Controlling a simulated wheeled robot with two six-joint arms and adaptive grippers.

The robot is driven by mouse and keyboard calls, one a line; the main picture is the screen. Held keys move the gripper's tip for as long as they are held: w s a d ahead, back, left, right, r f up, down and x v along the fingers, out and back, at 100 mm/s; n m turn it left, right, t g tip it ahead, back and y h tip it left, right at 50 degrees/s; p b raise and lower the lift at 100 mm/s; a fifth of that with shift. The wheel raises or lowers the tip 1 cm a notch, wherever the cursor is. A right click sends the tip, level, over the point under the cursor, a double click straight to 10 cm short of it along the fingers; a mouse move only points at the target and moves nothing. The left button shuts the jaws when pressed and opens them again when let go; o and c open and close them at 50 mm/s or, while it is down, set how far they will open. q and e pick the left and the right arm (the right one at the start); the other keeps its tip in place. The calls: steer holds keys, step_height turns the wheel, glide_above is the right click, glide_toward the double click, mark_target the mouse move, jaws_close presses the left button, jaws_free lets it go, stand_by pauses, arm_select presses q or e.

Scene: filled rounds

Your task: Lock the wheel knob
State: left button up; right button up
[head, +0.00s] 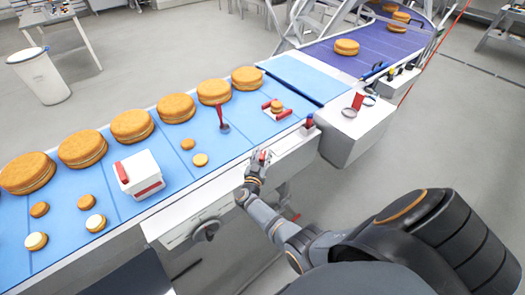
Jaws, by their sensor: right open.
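A dark round wheel knob (206,230) sits on the white front panel (172,229) of the conveyor, below the belt's near edge. Whether it is locked cannot be told at this size. My right gripper (260,158) is open at the conveyor's near edge, up and to the right of the knob and apart from it. A small red part shows at its fingertips; I cannot tell whether they touch it. My left gripper is not in view.
Large filled rounds (132,126) line the far side of the blue belt (150,204). A white box with a red handle (141,174) stands on it. A white side cabinet (352,132) is right of my gripper. Grey floor is clear at right.

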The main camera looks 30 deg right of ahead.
mark_target(263, 154)
step_height(263, 154, up, 10)
steer(key=shift+f, duration=0.1)
stand_by(0.4)
